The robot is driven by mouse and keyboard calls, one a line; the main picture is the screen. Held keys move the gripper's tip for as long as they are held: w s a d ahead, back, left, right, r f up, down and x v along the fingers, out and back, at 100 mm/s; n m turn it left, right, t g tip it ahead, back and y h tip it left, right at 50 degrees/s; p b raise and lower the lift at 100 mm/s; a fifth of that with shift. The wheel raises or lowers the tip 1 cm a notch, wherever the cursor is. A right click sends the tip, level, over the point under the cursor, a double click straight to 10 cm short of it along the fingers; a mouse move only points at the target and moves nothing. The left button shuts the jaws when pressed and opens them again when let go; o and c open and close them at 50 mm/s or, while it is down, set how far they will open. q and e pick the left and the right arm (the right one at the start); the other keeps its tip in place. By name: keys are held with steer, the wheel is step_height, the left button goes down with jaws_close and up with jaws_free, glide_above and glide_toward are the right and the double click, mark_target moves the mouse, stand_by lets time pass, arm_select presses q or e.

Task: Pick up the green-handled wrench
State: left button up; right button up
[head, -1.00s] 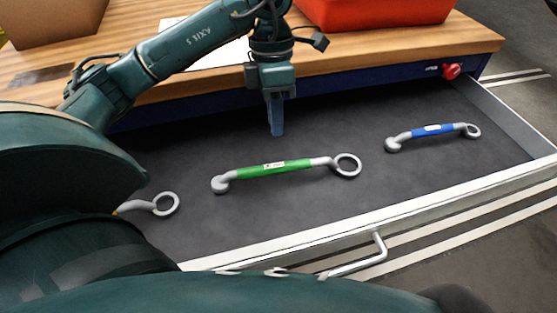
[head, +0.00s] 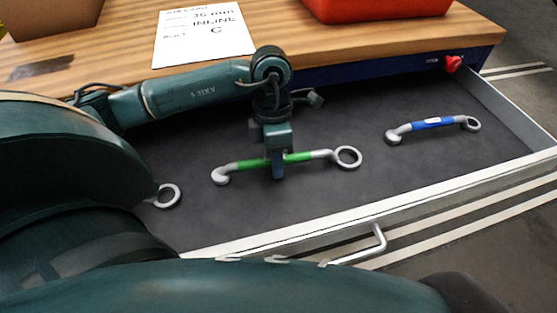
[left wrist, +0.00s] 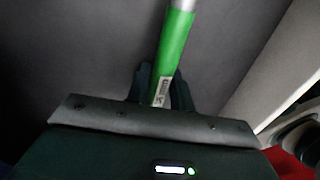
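The green-handled wrench (head: 240,165) lies in the open drawer, ring end to the right. My left gripper (head: 278,172) points down at the middle of its green handle, one finger in front of it in the head view. In the left wrist view the green handle (left wrist: 172,50) runs between the two fingers of the left gripper (left wrist: 162,85), one close on each side. Whether they press on it I cannot tell. The wrench rests on the drawer floor. My right gripper is not in view.
A blue-handled wrench (head: 432,125) lies to the right in the drawer (head: 350,208). Another wrench's ring (head: 169,196) shows at left, partly hidden by my arm. A labelled sheet (head: 203,38) and a red container (head: 375,8) are on the wooden worktop (head: 330,48).

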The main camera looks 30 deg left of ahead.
arm_select(q)
steer(key=shift+c, duration=0.3)
jaws_close()
steer(key=shift+r, duration=0.1)
step_height(320, 180, up, 10)
jaws_free()
jaws_close()
stand_by(0.5)
